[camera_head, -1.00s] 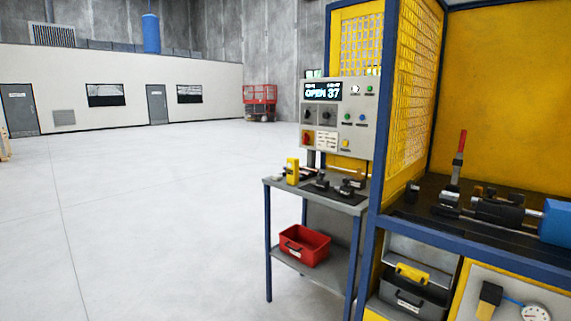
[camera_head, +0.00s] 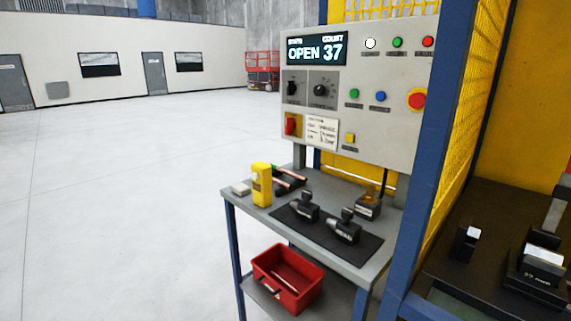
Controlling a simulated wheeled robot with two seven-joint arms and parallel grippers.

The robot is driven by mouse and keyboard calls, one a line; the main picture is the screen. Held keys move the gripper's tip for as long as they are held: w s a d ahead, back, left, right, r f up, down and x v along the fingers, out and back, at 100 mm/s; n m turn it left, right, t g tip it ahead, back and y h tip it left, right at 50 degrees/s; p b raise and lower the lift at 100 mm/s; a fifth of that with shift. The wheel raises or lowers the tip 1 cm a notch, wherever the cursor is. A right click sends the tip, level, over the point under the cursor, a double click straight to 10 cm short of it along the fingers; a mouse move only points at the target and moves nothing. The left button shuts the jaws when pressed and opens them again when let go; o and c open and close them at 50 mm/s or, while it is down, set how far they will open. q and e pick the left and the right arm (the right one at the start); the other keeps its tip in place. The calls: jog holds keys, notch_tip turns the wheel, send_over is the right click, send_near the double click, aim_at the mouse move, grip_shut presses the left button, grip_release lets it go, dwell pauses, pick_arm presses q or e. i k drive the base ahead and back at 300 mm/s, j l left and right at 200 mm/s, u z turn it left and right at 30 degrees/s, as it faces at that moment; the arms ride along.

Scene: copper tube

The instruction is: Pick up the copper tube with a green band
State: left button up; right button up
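Short copper-coloured pieces with dark parts (camera_head: 291,183) lie at the back left of a small grey side table (camera_head: 232,199), behind a yellow device. A small green patch shows at their left end, which may be the green band; the pieces are too small to tell apart clearly. A thin copper-coloured rod (camera_head: 285,281) lies in the red bin (camera_head: 303,296) on the lower shelf; no green shows on it. Neither of my grippers is in view.
On the side table stand a yellow device (camera_head: 262,185) and black tools on a dark mat (camera_head: 359,253). A control panel (camera_head: 362,85) reading OPEN 37 rises behind. A blue-framed yellow mesh cell with a dark bench (camera_head: 465,275) is at right. The floor at left is clear.

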aim_at(303, 180)
jog(key=i, duration=0.15)
jog(key=i+j+z, duration=0.3)
jog(key=j, duration=0.15)
jog(key=i+j+z, duration=0.3)
jog(key=j, duration=0.25)
jog(key=j+z, duration=0.3)
jog(key=j, duration=0.2)
jog(key=i+j+z, duration=0.15)
jog(key=j+z, duration=0.15)
jog(key=j, duration=0.35)
jog(key=j+z, duration=0.3)
jog(key=j, duration=0.3)
